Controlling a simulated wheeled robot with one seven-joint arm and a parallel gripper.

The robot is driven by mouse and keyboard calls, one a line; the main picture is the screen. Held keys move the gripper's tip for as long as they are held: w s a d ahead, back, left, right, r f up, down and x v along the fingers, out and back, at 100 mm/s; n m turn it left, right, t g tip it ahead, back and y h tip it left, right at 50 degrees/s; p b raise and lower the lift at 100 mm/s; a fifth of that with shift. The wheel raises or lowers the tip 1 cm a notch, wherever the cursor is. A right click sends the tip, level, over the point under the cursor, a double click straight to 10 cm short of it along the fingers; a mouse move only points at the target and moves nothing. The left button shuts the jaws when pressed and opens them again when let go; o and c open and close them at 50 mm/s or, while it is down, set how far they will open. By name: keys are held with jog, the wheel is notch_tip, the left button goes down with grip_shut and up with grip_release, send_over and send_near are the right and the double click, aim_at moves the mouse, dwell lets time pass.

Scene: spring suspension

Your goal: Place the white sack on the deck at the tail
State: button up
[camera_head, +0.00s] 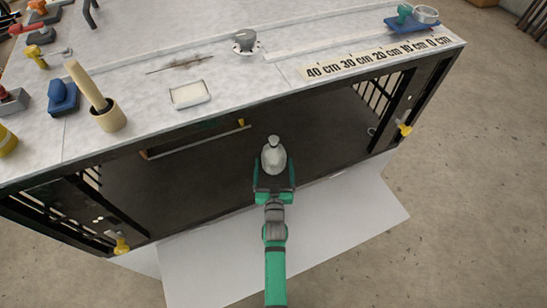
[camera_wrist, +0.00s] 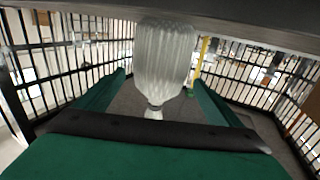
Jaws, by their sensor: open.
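A white, ribbed sack (camera_head: 273,158) with a narrow tied neck and small knob is at the open front of the black barred cage, above or on its dark floor (camera_head: 190,185); I cannot tell which. My gripper (camera_head: 274,176) is open, with its green fingers on either side of the sack. The sack also shows in the wrist view (camera_wrist: 164,60), between the fingers with its neck toward the gripper's dark palm. Gaps show beside it there, and its far end is cut off by a grey edge. I cannot tell which part of the deck is the tail.
A pale worktop (camera_head: 140,70) roofs the cage and holds a wooden pestle in a cup (camera_head: 108,115), a small white dish (camera_head: 189,94), a grey knobbed item (camera_head: 245,41) and a centimetre scale (camera_head: 378,57). Yellow latches (camera_head: 121,245) flank the opening. A white sheet (camera_head: 345,215) lies in front.

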jog(key=s, duration=0.7)
jog(key=shift+a, duration=0.3)
jog(key=shift+s, duration=0.1)
jog(key=s+a+r+g+y, duration=0.1)
jog(key=s+a+r, duration=0.15)
jog(key=s, duration=1.15)
jog(key=s+a+r+g, duration=0.1)
jog(key=s+r, duration=0.2)
jog(key=s, duration=1.1)
jog(key=s+a+r+n, duration=0.1)
jog(key=s+r, duration=0.5)
jog(key=s, duration=0.2)
jog(key=shift+r+g+y, duration=0.3)
jog(key=shift+r, duration=0.1)
